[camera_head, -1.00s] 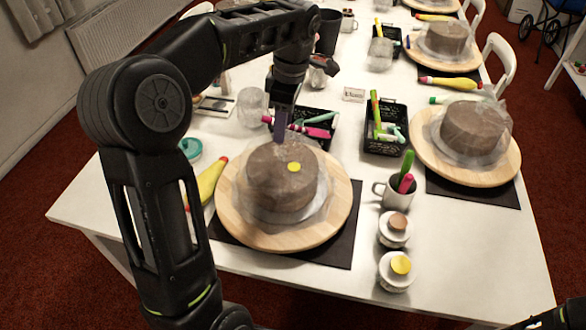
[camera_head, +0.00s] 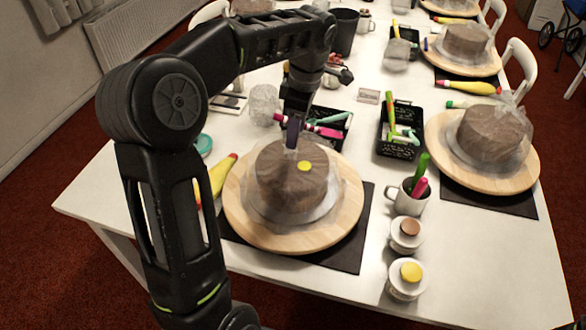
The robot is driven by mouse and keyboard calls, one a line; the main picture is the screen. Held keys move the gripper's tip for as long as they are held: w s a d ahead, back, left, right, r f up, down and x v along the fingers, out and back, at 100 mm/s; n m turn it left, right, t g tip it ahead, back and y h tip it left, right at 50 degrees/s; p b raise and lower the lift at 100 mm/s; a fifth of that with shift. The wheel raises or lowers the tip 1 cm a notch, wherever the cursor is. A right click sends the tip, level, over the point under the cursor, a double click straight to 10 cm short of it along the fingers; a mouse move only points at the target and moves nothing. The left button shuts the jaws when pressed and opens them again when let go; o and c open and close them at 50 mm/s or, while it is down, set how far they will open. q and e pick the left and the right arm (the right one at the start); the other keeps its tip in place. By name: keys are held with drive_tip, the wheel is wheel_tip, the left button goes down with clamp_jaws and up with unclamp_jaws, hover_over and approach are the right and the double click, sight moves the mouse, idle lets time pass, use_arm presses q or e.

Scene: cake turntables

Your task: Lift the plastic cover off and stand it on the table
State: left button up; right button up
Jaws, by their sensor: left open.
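A clear plastic cover (camera_head: 333,187) drapes over a brown cake (camera_head: 280,172) on a round wooden turntable (camera_head: 245,228). The cover's lower edge spreads loosely on the pale board under the cake. My left gripper (camera_head: 292,143) is open, pointing down at the far upper edge of the cake. One dark finger shows clearly; the other is hard to make out. I cannot tell whether the fingertips touch the cover. My right gripper is out of view.
A black tray of tools (camera_head: 325,136) lies behind the cake. A mug of tools (camera_head: 408,198) and lidded pots (camera_head: 407,235) stand to its right. A yellow bag (camera_head: 217,178) lies left. Another covered cake (camera_head: 490,140) is at right; bare table (camera_head: 465,265) lies front right.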

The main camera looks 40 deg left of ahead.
sight(293, 169)
use_arm(q)
drive_tip(key=shift+f, duration=0.1)
drive_tip(key=f, duration=0.3)
drive_tip(key=f+p, duration=0.1)
drive_tip(key=f, duration=0.1)
drive_tip(key=shift+s+a, duration=0.1)
drive_tip(key=shift+a, duration=0.15)
drive_tip(key=shift+c, duration=0.5)
clamp_jaws()
idle(1.0)
